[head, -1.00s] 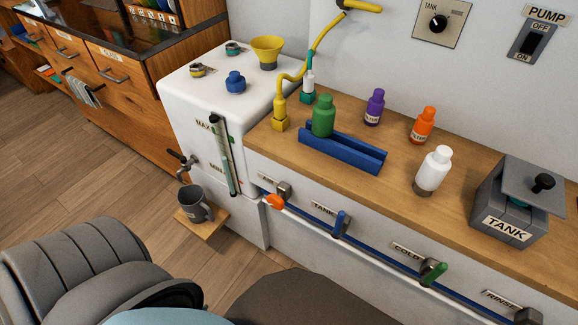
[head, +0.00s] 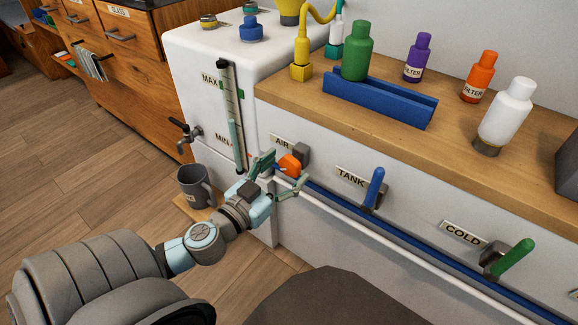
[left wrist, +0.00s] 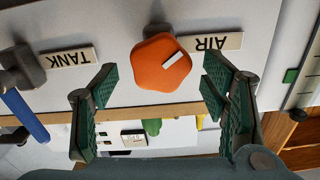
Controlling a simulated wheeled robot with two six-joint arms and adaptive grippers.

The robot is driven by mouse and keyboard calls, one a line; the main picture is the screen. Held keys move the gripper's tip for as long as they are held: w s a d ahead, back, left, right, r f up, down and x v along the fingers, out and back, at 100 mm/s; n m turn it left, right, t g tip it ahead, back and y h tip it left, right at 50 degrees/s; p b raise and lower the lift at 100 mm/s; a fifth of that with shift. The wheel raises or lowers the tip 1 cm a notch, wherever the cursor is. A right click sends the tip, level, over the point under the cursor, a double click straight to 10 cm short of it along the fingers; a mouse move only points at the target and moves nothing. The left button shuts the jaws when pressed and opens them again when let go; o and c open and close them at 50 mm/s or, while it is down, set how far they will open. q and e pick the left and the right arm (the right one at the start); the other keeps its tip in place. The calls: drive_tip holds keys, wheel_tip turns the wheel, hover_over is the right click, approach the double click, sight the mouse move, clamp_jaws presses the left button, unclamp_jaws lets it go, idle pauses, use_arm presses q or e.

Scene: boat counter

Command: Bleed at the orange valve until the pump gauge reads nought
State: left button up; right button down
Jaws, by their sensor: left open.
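The orange valve (head: 289,165) is on the front panel beside the AIR label (head: 283,142). In the left wrist view its orange knob (left wrist: 161,63), with a white mark, sits between the fingers with a gap on both sides. My left gripper (head: 281,176) is open around the knob; it also shows in the left wrist view (left wrist: 158,82). The pump gauge cannot be made out in the head view. A small panel (left wrist: 134,138) in the left wrist view is too small to read. My right gripper is not in view.
A blue TANK lever (head: 374,187) and green COLD lever (head: 515,259) are to the right. A white pipe (head: 370,250) runs below. A grey mug (head: 194,187) stands left under a tap (head: 187,134). Bottles and a blue rack (head: 380,100) stand on the counter above.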

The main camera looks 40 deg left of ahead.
use_arm(q)
drive_tip(key=shift+w, duration=1.05)
drive_tip(key=c, duration=1.1)
